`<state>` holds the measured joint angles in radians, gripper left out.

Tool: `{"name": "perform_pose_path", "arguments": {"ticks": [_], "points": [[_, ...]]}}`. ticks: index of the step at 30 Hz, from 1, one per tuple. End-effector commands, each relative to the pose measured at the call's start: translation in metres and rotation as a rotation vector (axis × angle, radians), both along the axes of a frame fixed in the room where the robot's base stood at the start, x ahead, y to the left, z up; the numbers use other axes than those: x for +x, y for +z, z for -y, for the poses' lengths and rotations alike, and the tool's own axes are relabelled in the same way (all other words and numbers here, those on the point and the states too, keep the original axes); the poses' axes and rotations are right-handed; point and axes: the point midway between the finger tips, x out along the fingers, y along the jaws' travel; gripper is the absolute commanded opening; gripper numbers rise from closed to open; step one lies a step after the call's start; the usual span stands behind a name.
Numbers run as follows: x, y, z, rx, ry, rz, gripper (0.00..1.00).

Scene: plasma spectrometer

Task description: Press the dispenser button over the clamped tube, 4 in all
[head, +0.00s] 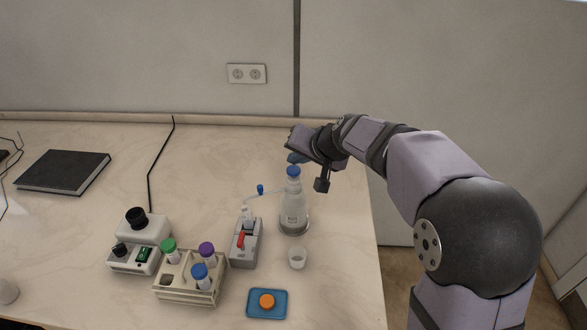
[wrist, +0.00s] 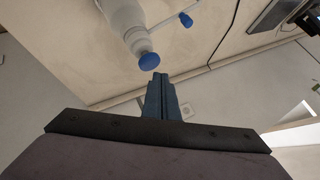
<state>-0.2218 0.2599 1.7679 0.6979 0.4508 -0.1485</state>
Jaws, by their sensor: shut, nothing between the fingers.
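The dispenser bottle (head: 293,212) stands upright near the table's right side, with a blue button (head: 293,171) on top. A thin spout reaches left from it to a small blue nozzle tip (head: 260,189). The grey clamp (head: 245,245) with a red lever stands left of the bottle; a clear tube (head: 248,216) appears upright in it, below the spout. My gripper (head: 298,158) is shut and empty, just above the button. In the wrist view the closed fingers (wrist: 160,80) point toward the button (wrist: 149,61), with a small gap visible. Contact cannot be confirmed.
A beige rack (head: 188,293) holds green, purple and blue capped tubes. A blue tray (head: 253,311) carries an orange cap (head: 267,301). A small white cup (head: 297,258) stands before the bottle. A mixer (head: 140,238) and dark notebook (head: 63,170) are left. The back middle is mostly clear.

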Motion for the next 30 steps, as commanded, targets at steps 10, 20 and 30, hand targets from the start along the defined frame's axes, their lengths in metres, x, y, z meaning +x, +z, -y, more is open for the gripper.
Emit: {"name": "perform_pose_path", "arguments": {"ticks": [10,20,30], "points": [[0.0000,0.0000,0.0000,0.000,0.000,0.000,0.00],[0.0000,-0.0008,0.0000,0.000,0.000,0.000,0.00],[0.0001,-0.0088,0.0000,-0.001,0.001,0.000,0.00]]}}
